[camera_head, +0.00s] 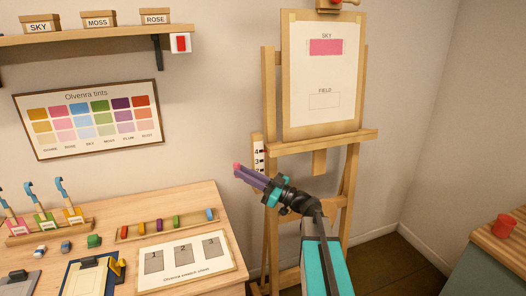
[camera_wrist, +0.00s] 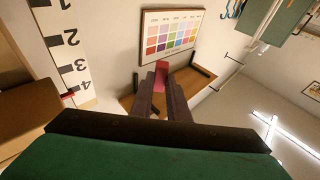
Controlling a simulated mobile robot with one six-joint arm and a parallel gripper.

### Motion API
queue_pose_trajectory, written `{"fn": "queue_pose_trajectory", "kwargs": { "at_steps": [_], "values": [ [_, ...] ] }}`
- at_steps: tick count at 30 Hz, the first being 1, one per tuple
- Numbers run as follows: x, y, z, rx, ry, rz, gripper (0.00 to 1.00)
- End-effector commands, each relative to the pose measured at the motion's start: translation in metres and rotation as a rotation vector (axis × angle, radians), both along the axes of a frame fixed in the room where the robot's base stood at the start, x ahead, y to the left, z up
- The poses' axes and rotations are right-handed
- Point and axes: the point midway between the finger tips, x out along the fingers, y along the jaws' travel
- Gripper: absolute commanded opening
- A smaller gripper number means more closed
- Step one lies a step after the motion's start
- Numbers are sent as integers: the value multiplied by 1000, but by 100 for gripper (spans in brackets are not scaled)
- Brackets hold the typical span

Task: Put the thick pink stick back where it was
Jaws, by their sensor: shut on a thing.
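The pink stick (camera_head: 237,166) is between the fingers of my gripper (camera_head: 248,175), which is shut on it in the air in front of the easel. Its pink end sticks out past the fingertips. It also shows in the wrist view (camera_wrist: 160,77), with the dark fingers on both sides. A wooden rack (camera_head: 192,222) on the table, left of and below my gripper, holds several short coloured sticks: red, yellow, purple, green and blue. A wider gap shows between the green and the blue stick. The easel sheet (camera_head: 325,100) has a pink patch under SKY and an empty FIELD box.
A swatch card (camera_head: 187,264) lies in front of the rack. A clipboard (camera_head: 92,275), small blocks and upright brushes are at the table's left. A red cup (camera_head: 503,226) is on the right counter.

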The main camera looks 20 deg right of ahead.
Motion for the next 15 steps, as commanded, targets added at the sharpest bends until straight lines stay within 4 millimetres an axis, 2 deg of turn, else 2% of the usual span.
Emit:
{"fn": "queue_pose_trajectory", "kwargs": {
  "at_steps": [3, 15],
  "values": [
    [-12, 27, -22, 2, 5, 47, 0],
    [-60, 105, -85, 3, 4, 180, 0]
  ]
}}
